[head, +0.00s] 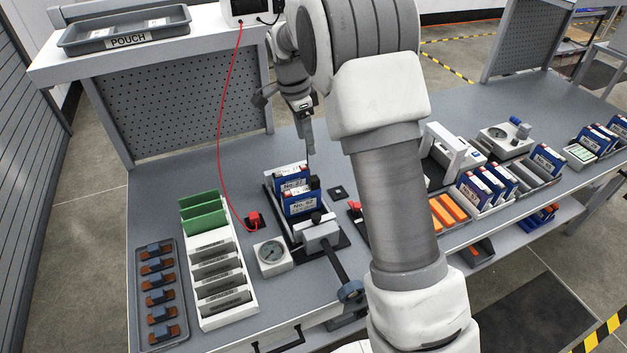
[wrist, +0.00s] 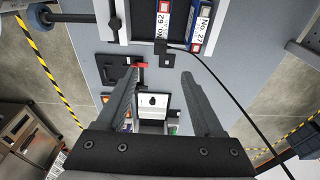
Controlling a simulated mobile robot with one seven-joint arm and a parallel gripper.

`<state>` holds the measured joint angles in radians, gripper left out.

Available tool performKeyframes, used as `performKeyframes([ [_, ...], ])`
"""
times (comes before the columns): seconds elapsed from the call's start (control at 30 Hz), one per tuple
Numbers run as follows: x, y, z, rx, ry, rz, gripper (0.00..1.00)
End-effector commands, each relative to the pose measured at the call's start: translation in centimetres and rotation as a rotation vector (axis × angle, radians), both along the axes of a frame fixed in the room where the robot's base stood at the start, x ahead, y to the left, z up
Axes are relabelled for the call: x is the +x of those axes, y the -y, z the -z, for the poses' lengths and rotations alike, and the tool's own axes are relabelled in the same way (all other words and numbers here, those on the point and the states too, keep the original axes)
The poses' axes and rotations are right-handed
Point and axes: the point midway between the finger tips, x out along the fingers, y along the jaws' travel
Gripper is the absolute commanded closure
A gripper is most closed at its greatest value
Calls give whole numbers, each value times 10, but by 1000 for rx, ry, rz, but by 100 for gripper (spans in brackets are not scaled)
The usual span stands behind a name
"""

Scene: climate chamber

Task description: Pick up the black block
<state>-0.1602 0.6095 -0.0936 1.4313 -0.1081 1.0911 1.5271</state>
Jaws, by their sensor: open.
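The black block (head: 314,182) is a small dark piece at the right end of the blue batteries marked No.27 and No.62 (head: 303,200). In the wrist view the black block (wrist: 163,47) sits at the end of a thin black cable, beside the battery labels. I cannot tell exactly how it rests on the battery. My gripper (head: 304,128) hangs above and behind the batteries in the head view. In the wrist view my gripper (wrist: 158,75) is open and empty, with the block beyond its fingertips, apart from them.
A small black pad (head: 337,192) lies right of the batteries. A red block (head: 253,220) with a red cable stands left of them. A clamp with a black knob (head: 315,217), a gauge (head: 271,253) and a white rack (head: 227,300) crowd the front.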

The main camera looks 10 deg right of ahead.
Motion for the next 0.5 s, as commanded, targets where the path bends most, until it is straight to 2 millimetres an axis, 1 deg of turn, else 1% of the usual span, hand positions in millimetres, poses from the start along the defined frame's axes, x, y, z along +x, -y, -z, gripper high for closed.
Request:
performKeyframes([
  [0.03,-1,3,14,-1,-6,2,31],
  [0.2,0,8,51,-1,-5,0,31],
  [0.3,1,11,69,0,-5,1,31],
  [0.4,1,13,82,-1,-3,0,31],
  [0.5,2,13,89,0,-1,-2,31],
])
